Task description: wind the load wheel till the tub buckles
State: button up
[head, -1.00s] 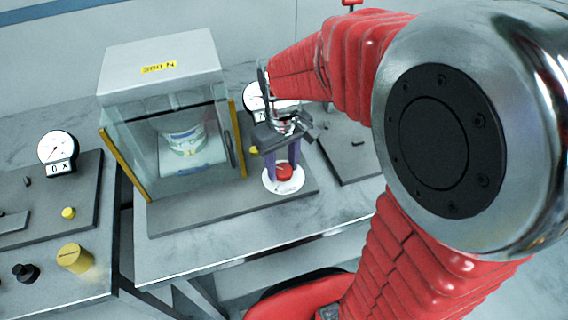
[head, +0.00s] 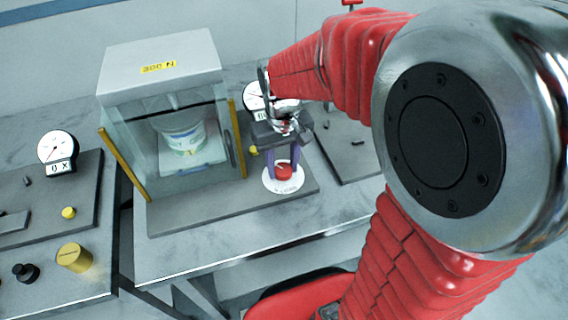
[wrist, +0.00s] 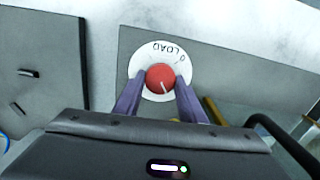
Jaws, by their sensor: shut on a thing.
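The load wheel (head: 284,172) is a small red knob on a white disc marked LOAD, at the front right of the test bench plate. In the wrist view the red knob (wrist: 160,78) has a white pointer line and sits between purple fingers. My gripper (head: 284,168) points down and is shut on the knob from both sides. The tub (head: 183,136) is a white cup standing upright inside a clear-walled cabinet (head: 160,70) labelled 300 N. I cannot make out any buckling in its wall. A dial gauge (head: 256,97) behind my gripper is partly hidden, so its reading cannot be read.
A left station has a dial gauge (head: 57,150), a yellow button (head: 68,213), a yellow cylinder (head: 73,257) and a black knob (head: 26,273). Yellow-edged cabinet walls stand close left of my gripper. Another dark plate (head: 350,150) lies to the right.

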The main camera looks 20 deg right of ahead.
aim_at(283, 167)
jog(key=m, duration=0.4)
jog(key=shift+d+m, duration=0.1)
jog(key=shift+m, duration=0.2)
dwell(0.4)
jog(key=o, duration=1)
jog(key=shift+o, duration=0.2)
notch_tip(283, 167, up, 14)
jog(key=shift+w+f, duration=0.1)
jog(key=shift+f, duration=0.05)
